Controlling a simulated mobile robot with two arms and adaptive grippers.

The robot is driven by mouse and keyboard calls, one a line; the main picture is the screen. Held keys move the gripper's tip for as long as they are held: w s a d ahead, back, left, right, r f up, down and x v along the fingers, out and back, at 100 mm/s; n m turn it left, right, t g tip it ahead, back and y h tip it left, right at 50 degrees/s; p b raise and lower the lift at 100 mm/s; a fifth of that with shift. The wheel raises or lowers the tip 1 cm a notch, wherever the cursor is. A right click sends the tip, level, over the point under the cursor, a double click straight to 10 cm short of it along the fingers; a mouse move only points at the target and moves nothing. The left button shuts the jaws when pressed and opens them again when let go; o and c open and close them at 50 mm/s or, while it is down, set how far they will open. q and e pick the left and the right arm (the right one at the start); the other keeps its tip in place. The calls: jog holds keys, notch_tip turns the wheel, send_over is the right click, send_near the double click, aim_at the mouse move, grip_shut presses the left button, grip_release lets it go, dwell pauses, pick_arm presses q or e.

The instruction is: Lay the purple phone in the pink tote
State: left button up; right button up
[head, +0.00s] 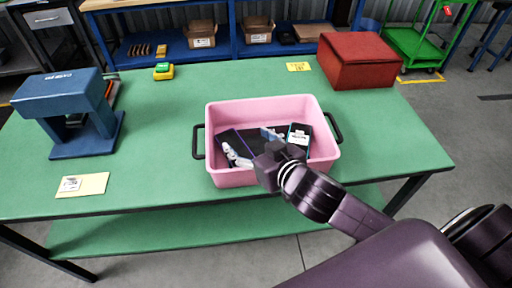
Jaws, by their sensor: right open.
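The pink tote (247,108) stands on the green table and has black handles at its left and right ends. A dark phone with a purple edge (234,140), which looks like the purple phone, lies inside the left part of the tote. My right gripper (251,147) is over and partly inside the tote, its two pale fingers spread apart, with nothing seen held between them. The left finger is close to the purple-edged phone; I cannot tell whether they touch. My gripper hides the tote's front right part. My left gripper is not in view.
A teal-edged phone (299,139) with a white label lies in the tote's right part. A red box (358,62) stands at the back right and a blue press-like stand (70,110) at the left. A yellow-green object (163,71) sits at the back. Table space beside the tote is clear.

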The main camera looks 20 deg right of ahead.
jog(key=shift+p+v, duration=1.85)
jog(key=shift+v, duration=0.35)
